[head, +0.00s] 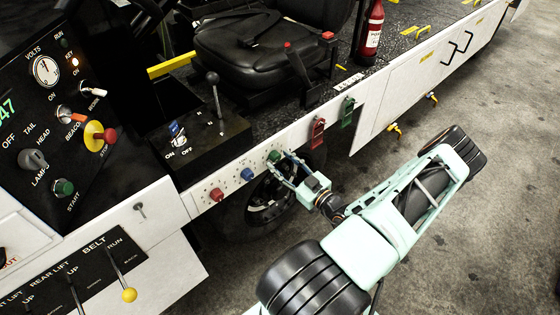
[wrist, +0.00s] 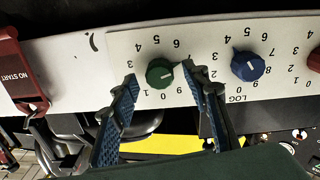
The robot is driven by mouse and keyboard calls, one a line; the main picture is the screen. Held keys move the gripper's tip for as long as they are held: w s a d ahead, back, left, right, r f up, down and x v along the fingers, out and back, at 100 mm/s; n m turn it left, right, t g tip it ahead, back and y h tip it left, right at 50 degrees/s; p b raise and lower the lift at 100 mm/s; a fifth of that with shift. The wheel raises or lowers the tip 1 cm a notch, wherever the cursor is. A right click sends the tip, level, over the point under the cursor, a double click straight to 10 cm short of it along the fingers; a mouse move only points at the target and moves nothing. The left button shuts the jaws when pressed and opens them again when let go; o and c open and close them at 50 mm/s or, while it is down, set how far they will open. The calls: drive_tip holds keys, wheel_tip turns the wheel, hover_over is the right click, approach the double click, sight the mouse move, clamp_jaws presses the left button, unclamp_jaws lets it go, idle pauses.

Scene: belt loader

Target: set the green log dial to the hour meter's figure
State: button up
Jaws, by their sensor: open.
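The green log dial (head: 274,157) is on the white side panel, at the right end of a row with a blue and a red dial. In the wrist view the green dial (wrist: 160,73) sits between the open fingers of my gripper (wrist: 159,79), with visible gaps on both sides. Its light pointer mark faces right, towards the right finger, which hides some of the scale. The exact figure it points to is unclear. The hour meter (head: 7,109) shows green digits ending in 47 at the head view's left edge; the rest is cut off.
The blue dial (wrist: 248,66) is close beside my right finger in the wrist view. A red NO START tag (wrist: 27,88) hangs left of the green dial there. In the head view, red (head: 317,132) and green (head: 347,112) tags hang near my gripper.

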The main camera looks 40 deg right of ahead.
drive_tip(key=s, duration=1.1)
drive_tip(key=shift+d, duration=0.3)
